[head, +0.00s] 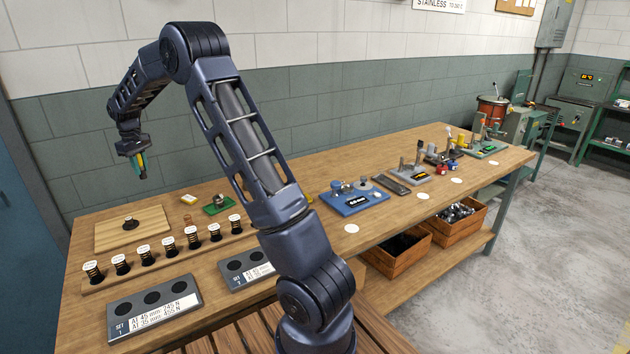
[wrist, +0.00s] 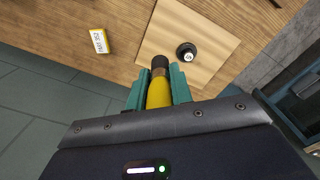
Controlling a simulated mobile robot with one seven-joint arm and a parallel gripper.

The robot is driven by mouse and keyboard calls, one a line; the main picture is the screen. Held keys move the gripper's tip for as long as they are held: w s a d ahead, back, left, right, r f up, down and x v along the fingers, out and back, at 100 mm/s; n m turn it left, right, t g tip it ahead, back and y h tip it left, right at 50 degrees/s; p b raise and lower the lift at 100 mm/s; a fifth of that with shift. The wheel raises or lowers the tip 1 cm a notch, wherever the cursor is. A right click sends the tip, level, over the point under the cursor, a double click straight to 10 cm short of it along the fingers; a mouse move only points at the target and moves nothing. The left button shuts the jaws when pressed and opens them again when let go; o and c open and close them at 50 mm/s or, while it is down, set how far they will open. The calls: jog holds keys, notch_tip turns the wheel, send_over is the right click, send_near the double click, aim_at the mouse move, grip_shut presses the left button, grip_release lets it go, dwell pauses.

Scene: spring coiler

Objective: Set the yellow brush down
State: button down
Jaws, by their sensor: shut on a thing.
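My gripper (head: 138,166) is raised above the back left of the workbench (head: 245,229), beside the tiled wall. Its teal fingers are shut on the yellow brush (wrist: 160,92). In the wrist view the brush's yellow body lies between the fingers, with a brown band and a dark end pointing away from the wrist. In the head view only a small yellow part of the brush (head: 142,160) shows. The brush is clear of the bench top.
A pale wooden board (head: 110,237) carries a dark round piece (wrist: 186,51). A small yellow-and-white box (wrist: 100,41) and a green device (head: 218,205) are nearby. A row of springs (head: 169,246) stands in front. Bare bench lies between board and box.

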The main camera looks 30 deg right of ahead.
jog(key=w+d+m, duration=0.3)
jog(key=d, duration=1.9)
jog(key=w+d+m, duration=0.3)
jog(key=d+m, duration=0.1)
jog(key=d, duration=1.8)
jog(key=s+d+m, duration=0.2)
jog(key=s+d, duration=0.4)
jog(key=d, duration=0.7)
jog(key=s+d+m, duration=0.2)
jog(key=s+d, duration=0.4)
jog(key=d, duration=0.8)
jog(key=s+d+m, duration=0.2)
jog(key=s+d, duration=0.5)
jog(key=d, duration=0.6)
jog(key=f, duration=1.9)
jog(key=shift+w+d+f, duration=0.2)
jog(key=shift+w+f, duration=0.05)
jog(key=shift+f, duration=0.15)
jog(key=shift+f, duration=0.1)
jog(key=c, duration=1.6)
grip_release()
jog(key=o, duration=0.4)
jog(key=shift+c, duration=0.2)
